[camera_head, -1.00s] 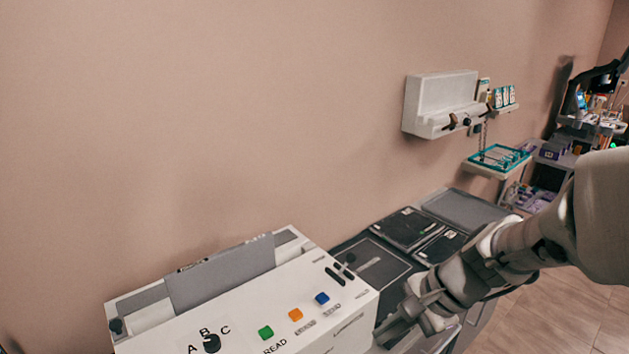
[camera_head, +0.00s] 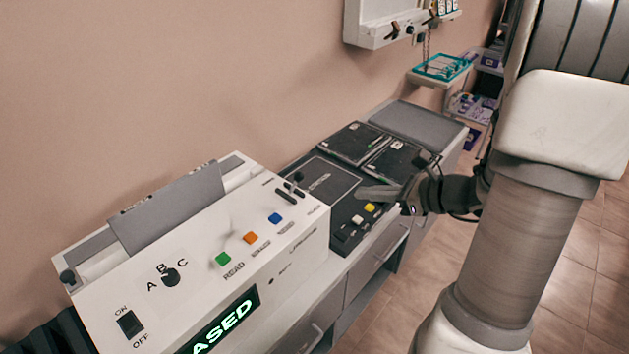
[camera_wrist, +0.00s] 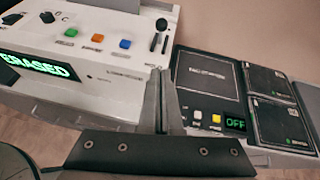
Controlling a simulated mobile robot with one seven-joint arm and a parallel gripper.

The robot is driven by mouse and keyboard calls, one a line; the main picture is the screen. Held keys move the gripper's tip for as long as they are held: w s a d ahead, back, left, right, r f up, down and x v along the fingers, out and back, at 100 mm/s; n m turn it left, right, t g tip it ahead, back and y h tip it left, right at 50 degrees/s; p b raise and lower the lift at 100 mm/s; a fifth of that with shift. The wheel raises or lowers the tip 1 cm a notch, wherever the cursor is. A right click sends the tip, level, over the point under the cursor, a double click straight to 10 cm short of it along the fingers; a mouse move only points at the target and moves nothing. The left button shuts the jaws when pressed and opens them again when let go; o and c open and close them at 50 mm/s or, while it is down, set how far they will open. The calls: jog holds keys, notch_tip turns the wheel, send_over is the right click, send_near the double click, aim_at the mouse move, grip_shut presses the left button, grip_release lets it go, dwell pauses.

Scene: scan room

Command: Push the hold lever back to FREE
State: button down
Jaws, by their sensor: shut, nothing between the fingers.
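The white reader machine (camera_head: 215,240) stands on the counter. A small black lever (camera_head: 297,179) with a round knob stands by two dark slots at its right end, past the blue button. It also shows in the wrist view (camera_wrist: 161,25), with the knob at the slots' wall-side end; its labels are too small to read. My gripper (camera_head: 362,192) is shut and empty, over the black pad to the right of the machine and apart from the lever. In the wrist view its fingers (camera_wrist: 159,98) point toward the gap between machine and pad.
Green, orange and blue buttons (camera_head: 274,218) sit beside the lever. The display (camera_head: 222,325) reads ERASED in the wrist view. Black panels (camera_head: 352,143) lie on the counter to the right. A wall shelf (camera_head: 372,28) and teal tray (camera_head: 443,67) are behind. Open floor lies in front.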

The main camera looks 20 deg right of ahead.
send_near(295, 184)
jog(key=shift+w+a+f, duration=0.5)
jog(key=shift+w+f, duration=0.35)
jog(key=shift+f, duration=0.05)
jog(key=shift+w+a+r, duration=0.2)
jog(key=shift+w+a, duration=0.25)
jog(key=shift+w, duration=0.1)
jog(key=shift+r+p, duration=0.1)
jog(key=shift+p, duration=0.2)
